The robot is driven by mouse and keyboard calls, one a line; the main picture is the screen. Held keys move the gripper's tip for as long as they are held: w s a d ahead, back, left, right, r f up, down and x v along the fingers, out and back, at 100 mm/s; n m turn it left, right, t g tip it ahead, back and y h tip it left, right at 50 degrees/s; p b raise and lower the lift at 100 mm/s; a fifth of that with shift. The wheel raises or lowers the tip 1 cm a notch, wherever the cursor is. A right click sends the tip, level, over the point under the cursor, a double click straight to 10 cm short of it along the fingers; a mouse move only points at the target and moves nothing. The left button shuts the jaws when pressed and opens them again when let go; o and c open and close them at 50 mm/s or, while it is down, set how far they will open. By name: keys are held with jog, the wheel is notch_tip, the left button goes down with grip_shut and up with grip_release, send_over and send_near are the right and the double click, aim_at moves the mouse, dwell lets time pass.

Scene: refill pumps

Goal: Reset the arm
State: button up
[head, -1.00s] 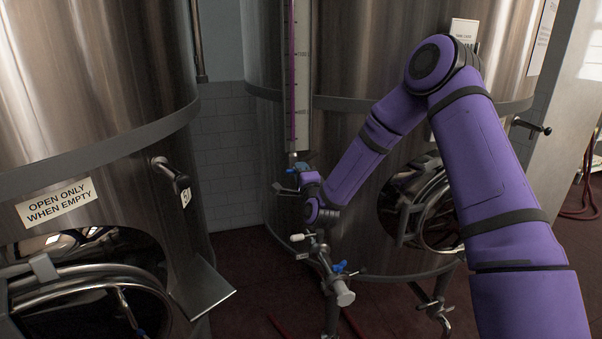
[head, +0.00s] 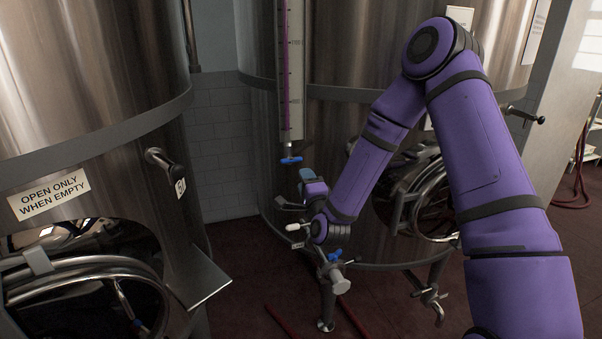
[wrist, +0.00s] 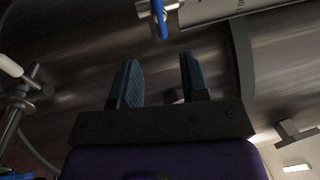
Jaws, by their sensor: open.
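My gripper (head: 308,180) is at the end of my purple arm, in front of the steel tank (head: 345,125) in the middle of the head view. In the wrist view its two blue-grey fingers (wrist: 157,88) stand apart with nothing between them. A blue valve handle (head: 291,160) sits under the sight gauge (head: 291,70), just above and left of my gripper and apart from it. In the wrist view the blue handle (wrist: 159,18) is beyond the fingertips at the top.
Below my gripper stand metal pipes with a white-handled valve (head: 300,226) and a blue-handled valve (head: 335,255). A round hatch (head: 432,200) is close to the right of my forearm. Another tank (head: 80,120) with a projecting plate (head: 205,283) is at left. Red hoses (head: 352,318) lie on the floor.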

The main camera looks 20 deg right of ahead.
jog(key=shift+s+f, duration=0.15)
jog(key=shift+s, duration=0.5)
jog(key=s+r+n+g+y, duration=0.1)
jog(key=s+r+n+g, duration=0.75)
jog(key=r+n, duration=0.55)
jog(key=s+d+r+n+g, duration=0.2)
jog(key=s+r+g, duration=0.1)
jog(key=s, duration=1.1)
jog(key=s+d+r+n+g+h, duration=0.1)
jog(key=s+d+r+n+g, duration=0.1)
jog(key=s, duration=1.3)
notch_tip(320, 180, up, 2)
jog(key=shift+d+r+g, duration=0.25)
jog(key=shift+d+g, duration=0.5)
jog(key=shift+d, duration=0.1)
